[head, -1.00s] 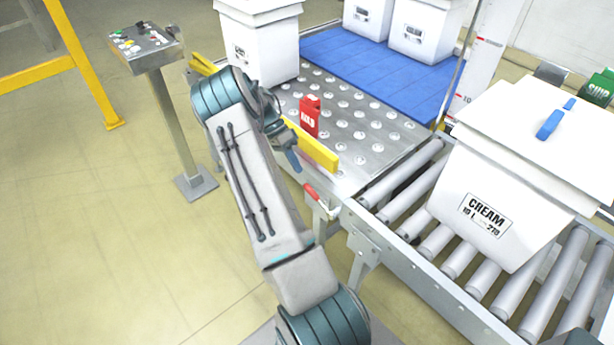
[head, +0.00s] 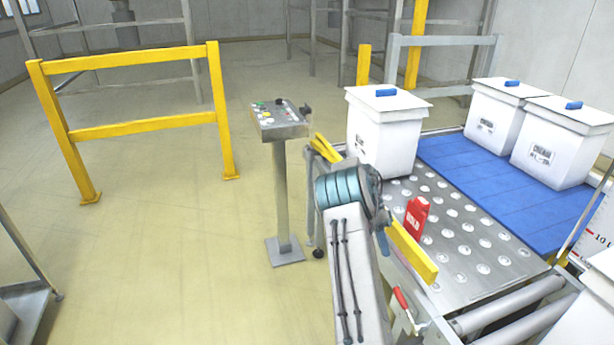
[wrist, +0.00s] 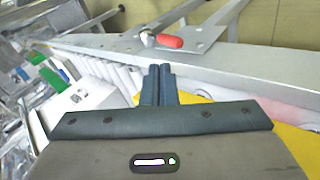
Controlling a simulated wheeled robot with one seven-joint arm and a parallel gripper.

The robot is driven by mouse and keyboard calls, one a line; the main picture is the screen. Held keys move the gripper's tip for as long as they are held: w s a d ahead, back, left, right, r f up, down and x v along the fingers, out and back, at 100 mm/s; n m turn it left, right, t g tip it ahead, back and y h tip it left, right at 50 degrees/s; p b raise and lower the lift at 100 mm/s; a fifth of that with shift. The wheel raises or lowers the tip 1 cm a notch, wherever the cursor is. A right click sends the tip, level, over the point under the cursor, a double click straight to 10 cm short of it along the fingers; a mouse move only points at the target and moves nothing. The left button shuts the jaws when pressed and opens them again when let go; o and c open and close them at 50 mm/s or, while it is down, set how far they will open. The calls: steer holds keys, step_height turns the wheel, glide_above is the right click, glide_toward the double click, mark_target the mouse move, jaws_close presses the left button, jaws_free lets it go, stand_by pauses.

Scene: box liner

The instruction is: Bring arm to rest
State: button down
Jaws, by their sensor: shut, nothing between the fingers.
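My gripper (wrist: 158,85) shows in the wrist view with its two dark fingers together and nothing between them. In front of it are the metal side rail (wrist: 240,58) of the conveyor and a red-handled lever (wrist: 169,42). In the head view my arm reaches up beside the ball-transfer table, and my gripper is mostly hidden behind its links. The arm's elbow is next to the yellow guide bar (head: 411,251).
A red block (head: 416,215) stands on the ball table (head: 470,245). A white lidded box (head: 385,135) stands at its far end; two more are on the blue belt (head: 465,165). A control pedestal (head: 281,190) and yellow barrier (head: 140,125) stand left. Floor between is clear.

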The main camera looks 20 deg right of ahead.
steer(key=s+a+r+n+t+p, duration=0.25)
steer(key=a+r+n, duration=0.25)
steer(key=a+r, duration=0.35)
steer(key=s+a+r+n+t+p, duration=0.1)
steer(key=s+a+r+n+t, duration=0.25)
steer(key=a+r, duration=0.5)
steer(key=s+a+r+n+t+p, duration=0.1)
steer(key=s+a+r+n, duration=0.3)
steer(key=s, duration=0.4)
steer(key=s+a+r+n+t+p, duration=0.2)
steer(key=s+a+r+n+t, duration=0.2)
steer(key=s+a+n, duration=0.3)
steer(key=shift+s+a+y, duration=0.35)
steer(key=shift+s+y, duration=0.05)
steer(key=shift+s, duration=0.15)
steer(key=shift+d, duration=0.1)
